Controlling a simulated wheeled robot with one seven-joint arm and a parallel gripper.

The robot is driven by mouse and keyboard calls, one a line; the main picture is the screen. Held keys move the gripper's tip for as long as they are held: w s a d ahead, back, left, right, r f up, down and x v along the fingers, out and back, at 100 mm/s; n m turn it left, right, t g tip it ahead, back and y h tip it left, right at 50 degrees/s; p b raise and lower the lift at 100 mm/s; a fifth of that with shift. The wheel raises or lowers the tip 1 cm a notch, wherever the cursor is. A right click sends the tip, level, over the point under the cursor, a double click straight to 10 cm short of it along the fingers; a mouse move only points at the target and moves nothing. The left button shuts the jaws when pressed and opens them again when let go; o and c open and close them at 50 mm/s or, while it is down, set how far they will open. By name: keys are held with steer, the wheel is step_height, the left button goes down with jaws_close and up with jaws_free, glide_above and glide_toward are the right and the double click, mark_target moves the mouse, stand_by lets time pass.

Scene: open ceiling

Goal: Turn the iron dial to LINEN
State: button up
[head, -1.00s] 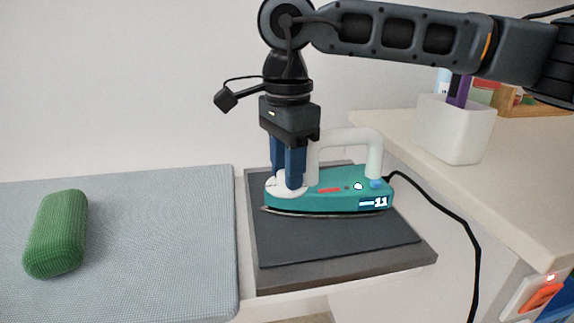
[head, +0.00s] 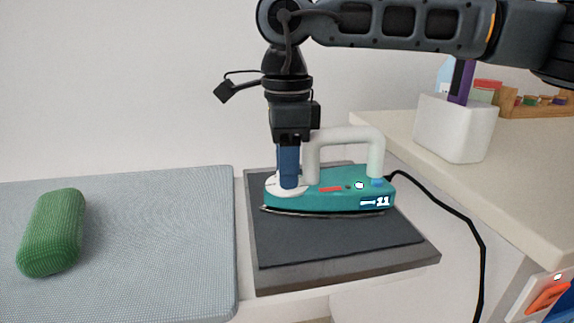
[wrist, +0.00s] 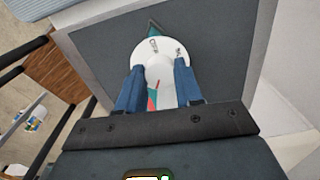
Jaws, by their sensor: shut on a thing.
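The teal iron (head: 340,201) with a white handle (head: 345,136) lies flat on a dark pad (head: 340,245). The iron dial is a white disc (head: 271,189) near the tip; it also shows in the wrist view (wrist: 148,50), with small dark marks on its rim too small to read. My gripper (head: 289,184) points straight down over the dial, beside the front of the handle. In the wrist view its blue fingers (wrist: 158,80) are shut on the dial's raised white middle, one on each side. The fingers hide part of the dial, and its setting cannot be read.
A green ribbed cushion (head: 53,232) lies on a grey padded board (head: 150,255) at left. A white pot (head: 455,130) stands on the counter (head: 520,190) at right.

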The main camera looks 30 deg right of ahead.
steer(key=o, duration=1)
steer(key=shift+o, duration=0.2)
step_height(320, 180, up, 8)
steer(key=shift+s+f+p, duration=0.1)
steer(key=shift+p, duration=0.65)
steer(key=shift+a, duration=0.1)
